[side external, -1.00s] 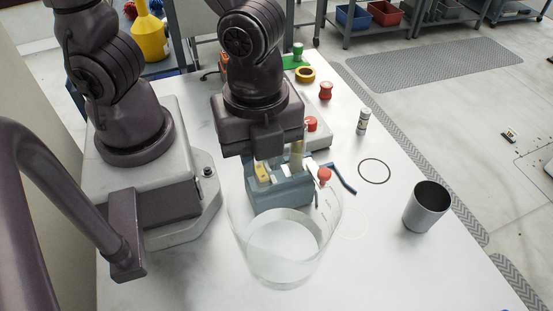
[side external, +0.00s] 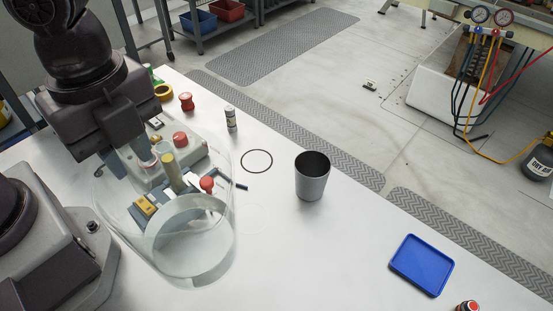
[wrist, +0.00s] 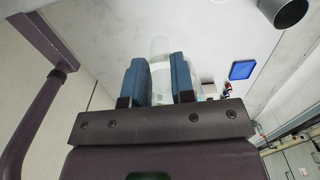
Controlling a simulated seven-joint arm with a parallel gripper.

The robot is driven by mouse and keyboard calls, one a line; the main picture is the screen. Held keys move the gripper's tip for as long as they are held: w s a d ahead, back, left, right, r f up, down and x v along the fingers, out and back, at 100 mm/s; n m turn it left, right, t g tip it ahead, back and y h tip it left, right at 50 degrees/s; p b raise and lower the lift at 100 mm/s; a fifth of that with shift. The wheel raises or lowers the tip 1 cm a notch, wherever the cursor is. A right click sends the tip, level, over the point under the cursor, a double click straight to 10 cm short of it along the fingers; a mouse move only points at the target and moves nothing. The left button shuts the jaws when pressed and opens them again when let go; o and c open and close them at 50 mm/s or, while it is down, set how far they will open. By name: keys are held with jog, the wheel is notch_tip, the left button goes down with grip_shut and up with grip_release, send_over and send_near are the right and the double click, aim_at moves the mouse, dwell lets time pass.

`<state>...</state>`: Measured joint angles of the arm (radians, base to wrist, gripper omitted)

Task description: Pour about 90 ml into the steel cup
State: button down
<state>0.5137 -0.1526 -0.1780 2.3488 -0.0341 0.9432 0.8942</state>
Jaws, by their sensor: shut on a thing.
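The steel cup (side external: 312,178) stands upright and open on the white table, right of my gripper. Its rim also shows at the top right of the wrist view (wrist: 287,12). My gripper (wrist: 159,82) is shut on a large clear beaker (side external: 192,240), whose wall shows between the blue fingers in the wrist view. The beaker is left of the cup and apart from it. A pale, clear liquid surface seems to lie low in the beaker; its level is hard to read. I cannot tell whether the beaker touches the table.
A black ring (side external: 257,161) lies flat between beaker and cup. Behind are a small bottle (side external: 231,119), a red knob-like item (side external: 186,101) and a yellow tape roll (side external: 164,91). A blue tray (side external: 422,265) lies front right. The table around the cup is clear.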

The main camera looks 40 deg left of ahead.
jog(key=w+r+n, duration=0.1)
jog(key=w+n, duration=0.3)
jog(key=w, duration=1.5)
jog(key=w+a+f+n, duration=0.2)
jog(key=w+a+n, duration=0.3)
jog(key=w+a, duration=0.65)
notch_tip(320, 180, down, 16)
jog(key=w+d, duration=0.1)
jog(key=shift+w+d, duration=0.15)
jog(key=shift+w, duration=0.15)
jog(key=shift+s, duration=0.1)
